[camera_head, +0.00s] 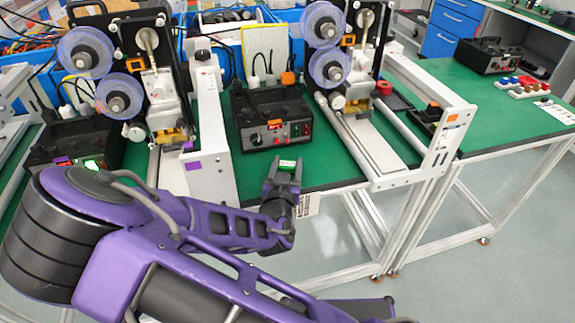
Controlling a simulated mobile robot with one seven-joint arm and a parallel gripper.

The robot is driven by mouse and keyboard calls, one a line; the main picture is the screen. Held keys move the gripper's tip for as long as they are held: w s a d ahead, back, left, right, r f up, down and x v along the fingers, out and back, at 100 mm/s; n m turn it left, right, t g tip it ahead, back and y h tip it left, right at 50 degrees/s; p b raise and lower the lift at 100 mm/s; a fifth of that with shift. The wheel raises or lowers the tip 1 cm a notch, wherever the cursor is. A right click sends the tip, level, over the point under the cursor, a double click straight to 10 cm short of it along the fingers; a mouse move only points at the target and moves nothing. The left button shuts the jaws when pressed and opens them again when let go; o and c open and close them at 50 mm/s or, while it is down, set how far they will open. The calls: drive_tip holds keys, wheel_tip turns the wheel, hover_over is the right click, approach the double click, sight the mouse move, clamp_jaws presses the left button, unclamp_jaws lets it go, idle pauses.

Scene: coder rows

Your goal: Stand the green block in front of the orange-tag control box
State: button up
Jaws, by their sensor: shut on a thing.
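My gripper (284,172) points away from me at the front edge of the green table, with the green block (287,164) between its fingertips. The block is small, with a pale part on it, and its lower part is hidden by the fingers. Behind it stands a black control box (262,140) with an orange-red tag or display on its front, knobs and small lights. The held block is in front of this box and a little right of its middle, apart from it in the picture. I cannot tell whether the block touches the table.
Reel machines (153,75) stand left and right of the box, with white rails reaching the table's front. A white upright panel (211,160) is close left of my gripper. Another black box (75,142) with a purple tag is at left. Bare green tabletop (330,160) lies right of the gripper.

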drive_tip(key=shift+f, duration=0.15)
drive_tip(key=o, duration=1.4)
drive_tip(key=shift+c, duration=0.2)
drive_tip(key=shift+r, duration=0.25)
drive_tip(key=s+a+r+p, duration=0.1)
drive_tip(key=s+p, duration=0.3)
drive_tip(key=s, duration=0.8)
drive_tip(key=shift+a+r, duration=0.15)
drive_tip(key=shift+w, duration=0.1)
